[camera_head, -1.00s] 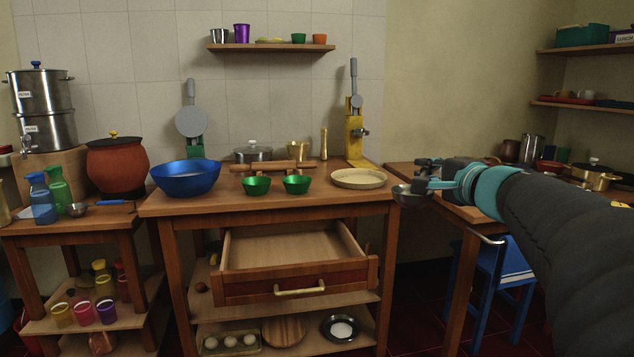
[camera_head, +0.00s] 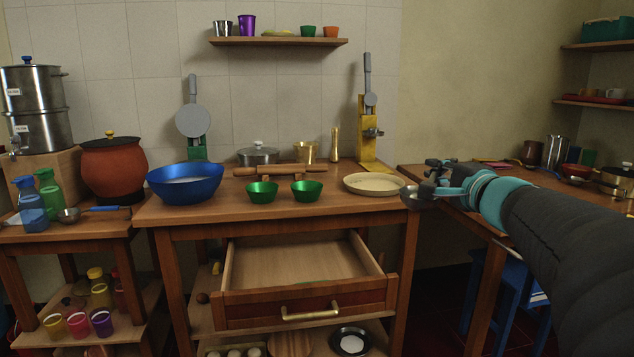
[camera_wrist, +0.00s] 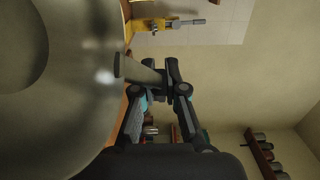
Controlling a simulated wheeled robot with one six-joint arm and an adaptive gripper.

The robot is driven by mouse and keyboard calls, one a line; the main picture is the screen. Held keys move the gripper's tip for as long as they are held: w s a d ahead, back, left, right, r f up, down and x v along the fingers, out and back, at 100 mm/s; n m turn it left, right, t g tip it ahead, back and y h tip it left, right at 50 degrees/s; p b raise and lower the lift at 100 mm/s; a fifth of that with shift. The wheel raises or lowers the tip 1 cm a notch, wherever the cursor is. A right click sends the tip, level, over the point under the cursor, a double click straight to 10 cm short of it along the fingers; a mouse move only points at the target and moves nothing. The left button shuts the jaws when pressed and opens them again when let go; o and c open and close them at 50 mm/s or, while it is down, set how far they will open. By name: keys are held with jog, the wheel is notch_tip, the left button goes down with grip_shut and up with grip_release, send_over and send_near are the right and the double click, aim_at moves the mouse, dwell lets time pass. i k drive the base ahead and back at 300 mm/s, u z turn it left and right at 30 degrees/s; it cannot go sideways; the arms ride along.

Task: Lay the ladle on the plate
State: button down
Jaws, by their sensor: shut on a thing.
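The ladle (camera_head: 412,200) is a metal one, held in my gripper (camera_head: 438,180) just past the right front corner of the wooden table. Its bowl hangs to the left of my gripper, close to the plate in the picture. In the wrist view the ladle's bowl (camera_wrist: 60,95) fills the left side, with my gripper (camera_wrist: 158,76) shut on its handle. The plate (camera_head: 373,185) is round and beige and lies empty on the table's right part. The gap in depth between ladle and plate is hard to judge.
Green bowls (camera_head: 262,192) and a rolling pin (camera_head: 280,170) lie left of the plate. A yellow press (camera_head: 370,130) stands behind it. An open drawer (camera_head: 305,300) juts out below the tabletop. Another wooden table (camera_head: 450,190) stands at the right.

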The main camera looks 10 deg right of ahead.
aim_at(366, 181)
jog(key=i, duration=1.15)
